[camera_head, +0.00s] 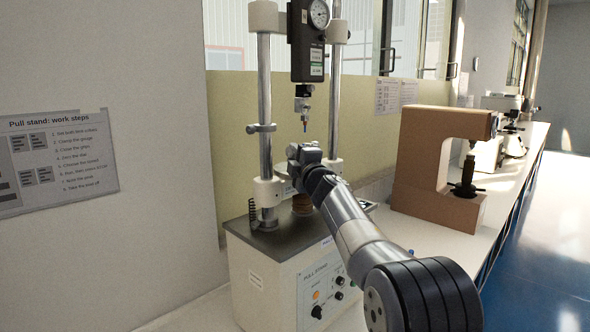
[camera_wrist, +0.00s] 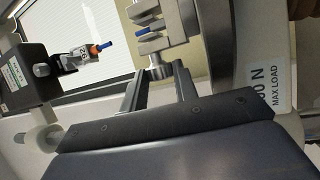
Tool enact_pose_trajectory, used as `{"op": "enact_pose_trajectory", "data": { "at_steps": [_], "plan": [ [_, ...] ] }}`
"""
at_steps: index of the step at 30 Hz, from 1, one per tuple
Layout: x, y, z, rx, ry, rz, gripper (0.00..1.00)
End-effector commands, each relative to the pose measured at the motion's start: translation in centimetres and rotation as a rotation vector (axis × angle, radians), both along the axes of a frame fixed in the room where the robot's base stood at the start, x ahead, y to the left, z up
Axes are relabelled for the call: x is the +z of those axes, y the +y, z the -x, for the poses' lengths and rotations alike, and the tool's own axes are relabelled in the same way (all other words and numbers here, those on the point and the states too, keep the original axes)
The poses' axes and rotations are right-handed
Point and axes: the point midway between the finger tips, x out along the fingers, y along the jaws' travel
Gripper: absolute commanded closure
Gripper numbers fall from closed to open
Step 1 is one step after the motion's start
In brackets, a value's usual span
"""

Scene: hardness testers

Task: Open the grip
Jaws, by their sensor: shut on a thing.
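The pull stand (camera_head: 265,285) stands on the bench with two upright columns. Its gauge (camera_head: 309,45) hangs at the top, with an upper clamp (camera_head: 303,104) holding an orange and blue tipped piece, which also shows at left in the wrist view (camera_wrist: 100,48). The metal lower grip (camera_wrist: 172,20) fills the top middle of the wrist view, with a blue piece (camera_wrist: 151,28) between its jaws. My gripper (camera_wrist: 158,80) is shut on the grip's round metal knob (camera_wrist: 160,73). In the head view, my gripper (camera_head: 304,154) hides most of the lower grip.
A brown C-shaped tester (camera_head: 425,155) stands on the bench to the right, with white testers (camera_head: 490,150) farther along. The stand's columns (camera_head: 264,100) flank my gripper closely. A work-steps sheet (camera_head: 58,155) hangs on the left wall. The blue floor (camera_head: 545,250) at right is clear.

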Motion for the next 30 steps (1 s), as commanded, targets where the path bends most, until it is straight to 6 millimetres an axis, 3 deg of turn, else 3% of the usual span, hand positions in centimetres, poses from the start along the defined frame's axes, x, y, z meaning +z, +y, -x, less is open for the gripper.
{"op": "enact_pose_trajectory", "data": {
  "at_steps": [1, 20, 21, 30],
  "plan": [
    [-0.62, -0.02, -0.01, -0.001, -0.011, -0.01, 0.95],
    [-0.14, -0.02, 0.04, 0.0, -0.048, -0.048, 0.95],
    [-0.14, -0.01, 0.05, 0.0, -0.048, -0.048, 0.7],
    [-0.25, 0.01, 0.03, 0.0, -0.047, -0.049, 0.5]
  ]
}}
